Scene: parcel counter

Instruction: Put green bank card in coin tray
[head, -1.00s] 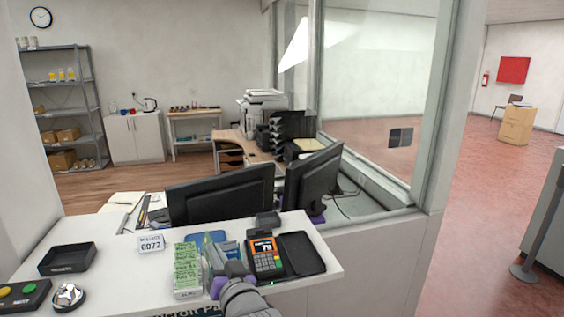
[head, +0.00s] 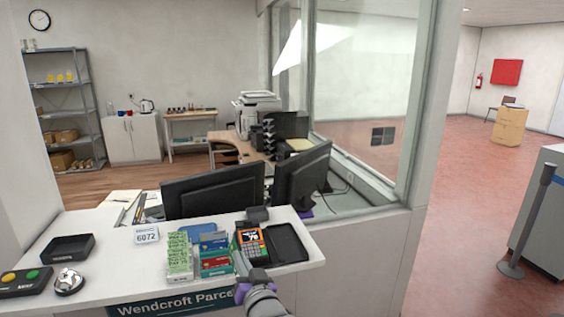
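My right gripper (head: 241,268) is at the front edge of the white counter, just in front of the card terminal (head: 251,243). It has grey fingers and purple parts; I cannot tell how far apart its fingertips are. A rack of small coloured cards (head: 214,262) stands just left of it, with red and green-teal faces; I cannot make out a single green bank card for certain. A shallow black tray (head: 68,248) lies at the counter's left. Another flat black tray (head: 288,244) lies right of the terminal. I cannot tell for certain which is the coin tray. My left gripper is out of view.
Green-and-white packets (head: 180,260) stand left of the cards. A sign reading 6072 (head: 147,236), a bell (head: 69,282) and a button box (head: 24,282) are on the counter. Two monitors (head: 213,190) stand behind. Bare counter lies between the bell and packets.

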